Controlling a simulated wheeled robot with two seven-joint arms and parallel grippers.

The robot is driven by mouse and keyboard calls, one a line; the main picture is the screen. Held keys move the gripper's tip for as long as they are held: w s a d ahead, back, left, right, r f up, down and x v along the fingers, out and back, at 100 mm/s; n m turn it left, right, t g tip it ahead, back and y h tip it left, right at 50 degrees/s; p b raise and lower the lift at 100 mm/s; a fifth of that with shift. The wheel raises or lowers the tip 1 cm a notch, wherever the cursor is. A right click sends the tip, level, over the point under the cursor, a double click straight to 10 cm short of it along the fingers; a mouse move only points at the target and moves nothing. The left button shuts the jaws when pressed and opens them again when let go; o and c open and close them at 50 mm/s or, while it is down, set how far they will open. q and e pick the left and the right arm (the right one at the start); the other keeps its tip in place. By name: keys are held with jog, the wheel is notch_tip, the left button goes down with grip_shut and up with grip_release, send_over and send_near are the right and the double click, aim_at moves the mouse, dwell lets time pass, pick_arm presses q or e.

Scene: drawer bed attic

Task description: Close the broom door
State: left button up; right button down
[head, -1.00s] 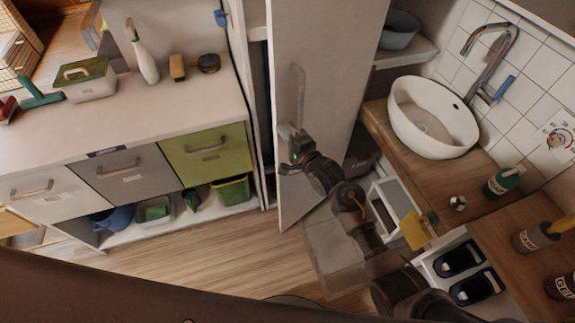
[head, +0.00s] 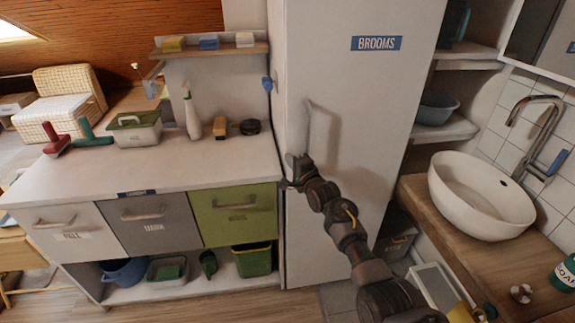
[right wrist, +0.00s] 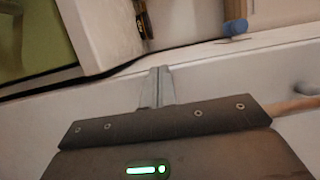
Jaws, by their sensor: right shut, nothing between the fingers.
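The broom door (head: 375,110) is a tall white panel with a blue "BROOMS" label (head: 376,43) near its top. It looks flush or nearly flush with the cabinet, and no dark interior shows. A pale vertical handle (head: 306,125) is near its left edge. My right gripper (head: 288,180) is at the door's left edge, below the handle. In the right wrist view the shut, empty fingers (right wrist: 157,88) are against or just in front of a white surface; contact cannot be told. My left gripper is not in view.
A counter (head: 90,180) with drawers stands left of the door, holding a spray bottle (head: 192,115) and a caddy (head: 135,128). A washbasin (head: 480,195) on a wooden top stands right. Some floor shows at the bottom.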

jog(key=shift+w+r, duration=0.2)
jog(key=shift+r, duration=0.7)
jog(key=f+v, duration=0.1)
jog(key=v, duration=1)
jog(key=shift+f, duration=0.3)
jog(key=shift+s+a, duration=0.15)
